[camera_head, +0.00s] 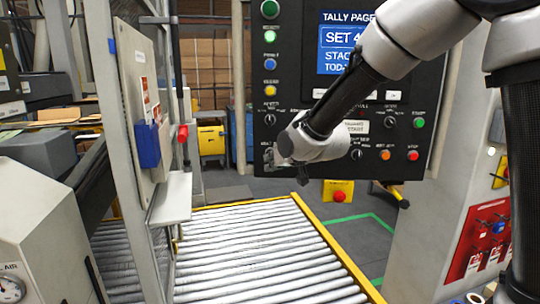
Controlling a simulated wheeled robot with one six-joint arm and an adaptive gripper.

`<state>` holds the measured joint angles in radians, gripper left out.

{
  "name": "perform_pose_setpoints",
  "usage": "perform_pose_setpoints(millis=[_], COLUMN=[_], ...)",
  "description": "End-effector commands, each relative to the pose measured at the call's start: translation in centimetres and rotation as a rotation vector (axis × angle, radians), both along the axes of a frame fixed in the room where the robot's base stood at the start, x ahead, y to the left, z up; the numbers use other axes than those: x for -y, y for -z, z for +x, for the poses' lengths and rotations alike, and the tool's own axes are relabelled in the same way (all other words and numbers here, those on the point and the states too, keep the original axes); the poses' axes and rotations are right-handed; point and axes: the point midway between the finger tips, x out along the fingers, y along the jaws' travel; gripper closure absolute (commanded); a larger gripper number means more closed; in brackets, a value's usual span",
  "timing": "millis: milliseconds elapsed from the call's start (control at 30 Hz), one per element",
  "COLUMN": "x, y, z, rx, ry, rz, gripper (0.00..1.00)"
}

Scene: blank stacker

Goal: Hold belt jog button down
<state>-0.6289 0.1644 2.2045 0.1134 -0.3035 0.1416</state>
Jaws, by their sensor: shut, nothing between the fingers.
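The black control panel (345,95) stands upright ahead, with a lit blue screen and several coloured buttons and knobs. I cannot read which control is the belt jog button; my wrist hides part of the panel's lower left.
A roller conveyor (255,245) with yellow rails runs below the panel. A metal frame (121,120) with a pale box stands at left. A yellow box with a red button (339,196) sits below the panel. A red lockout board (485,235) is at right.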

Motion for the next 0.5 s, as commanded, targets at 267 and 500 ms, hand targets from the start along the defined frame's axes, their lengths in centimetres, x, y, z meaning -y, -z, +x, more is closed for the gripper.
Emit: perform_pose_setpoints(millis=[267, 500], x=[-0.3, -0.3], y=[0.0, 0.0], z=[-2.8, -4.5], rx=[0.0, 0.0], ry=[-0.002, -0.001], rz=[0.001, 0.001], gripper=[1.0, 1.0])
